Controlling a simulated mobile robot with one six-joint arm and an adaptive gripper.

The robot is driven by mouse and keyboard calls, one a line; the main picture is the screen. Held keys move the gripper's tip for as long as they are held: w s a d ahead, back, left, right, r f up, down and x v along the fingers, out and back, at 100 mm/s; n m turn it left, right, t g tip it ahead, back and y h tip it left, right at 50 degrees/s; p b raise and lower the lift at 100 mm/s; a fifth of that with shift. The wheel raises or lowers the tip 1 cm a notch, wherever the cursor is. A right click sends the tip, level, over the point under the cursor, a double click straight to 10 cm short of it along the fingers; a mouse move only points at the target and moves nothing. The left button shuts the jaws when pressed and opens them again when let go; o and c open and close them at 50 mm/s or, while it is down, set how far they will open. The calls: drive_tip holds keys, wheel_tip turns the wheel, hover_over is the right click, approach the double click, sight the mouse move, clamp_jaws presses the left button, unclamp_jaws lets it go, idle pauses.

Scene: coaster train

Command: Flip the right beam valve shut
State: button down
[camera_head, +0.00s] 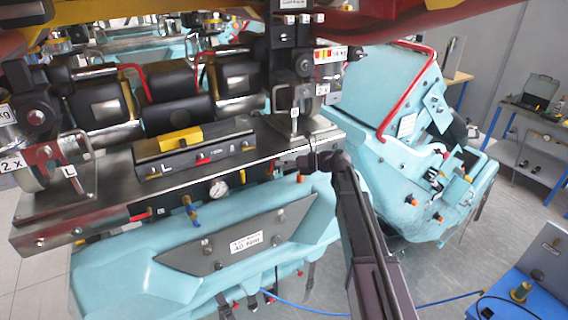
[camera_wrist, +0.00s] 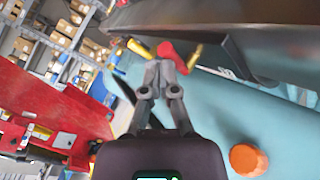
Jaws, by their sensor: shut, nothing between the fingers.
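A small valve with a red part (camera_wrist: 167,49) and brass-coloured parts on either side shows just past my fingertips in the wrist view. It sits below the edge of the metal beam (camera_wrist: 275,38). My gripper (camera_wrist: 165,66) is shut and empty, its tips close to the red part; I cannot tell whether they touch. In the head view my gripper (camera_head: 308,162) is at the right end of the beam (camera_head: 100,205) and largely covers the valve area. The valve's handle position is not clear.
The teal train body (camera_head: 140,275) lies below, with an orange knob (camera_wrist: 248,159) near my gripper. A teal seat (camera_head: 385,90) stands at the right.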

drive_tip(key=shift+s+a+r, duration=0.2)
drive_tip(key=shift+s+a, duration=0.05)
drive_tip(key=shift+a, duration=0.15)
idle(0.4)
drive_tip(key=shift+w+d+f, duration=0.1)
drive_tip(key=shift+d, duration=0.05)
